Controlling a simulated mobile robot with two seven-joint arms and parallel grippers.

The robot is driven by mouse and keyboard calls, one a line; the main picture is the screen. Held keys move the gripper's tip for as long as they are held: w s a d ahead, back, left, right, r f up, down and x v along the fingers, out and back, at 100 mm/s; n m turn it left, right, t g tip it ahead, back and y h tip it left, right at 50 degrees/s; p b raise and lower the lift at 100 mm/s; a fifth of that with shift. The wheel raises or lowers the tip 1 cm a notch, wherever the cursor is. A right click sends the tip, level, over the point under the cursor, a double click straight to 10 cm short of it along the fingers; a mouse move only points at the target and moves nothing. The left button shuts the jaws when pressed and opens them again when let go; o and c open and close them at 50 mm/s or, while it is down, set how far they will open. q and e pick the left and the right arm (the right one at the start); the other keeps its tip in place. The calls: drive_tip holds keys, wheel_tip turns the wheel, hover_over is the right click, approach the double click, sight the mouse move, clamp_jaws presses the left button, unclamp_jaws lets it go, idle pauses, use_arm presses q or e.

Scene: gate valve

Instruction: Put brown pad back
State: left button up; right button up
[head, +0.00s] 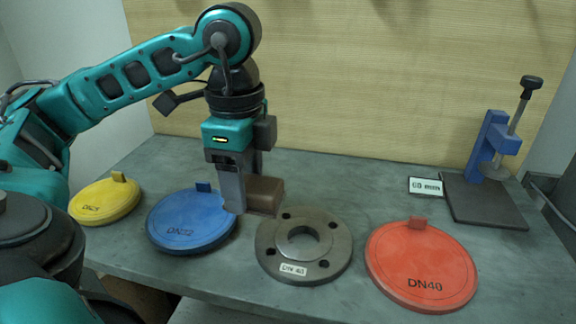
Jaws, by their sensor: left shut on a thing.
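The brown pad (264,193) is a small brown block near the middle of the bench. My left gripper (240,196) points down and is shut on it, at the pad's left end. The pad is held above the bench, between the blue disc marked DN32 (190,222) and the grey flange (338,247). The gripper finger hides part of the pad, and I cannot tell how far it is from the flange's back edge. My right gripper is not in view.
A yellow disc (105,202) lies at the left and a red disc marked DN40 (420,262) at the right. A blue press on a dark base plate (482,203) stands at the back right, beside a small white label (425,186). The bench (345,180) behind the flange is clear.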

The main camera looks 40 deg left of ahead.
use_arm(q)
drive_tip(key=shift+f, duration=0.1)
drive_tip(key=p, duration=0.1)
hover_over(279, 168)
drive_tip(key=shift+s+d+f, duration=0.15)
drive_tip(key=shift+f, duration=0.55)
drive_tip(key=shift+f+b, duration=0.35)
drive_tip(key=shift+f, duration=0.3)
wheel_tip(279, 168, down, 4)
drive_tip(key=shift+r+b, duration=0.1)
drive_tip(key=shift+b, duration=0.3)
drive_tip(key=shift+f, duration=0.2)
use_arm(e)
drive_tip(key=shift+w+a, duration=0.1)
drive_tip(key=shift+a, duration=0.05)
use_arm(q)
drive_tip(key=shift+f, duration=0.1)
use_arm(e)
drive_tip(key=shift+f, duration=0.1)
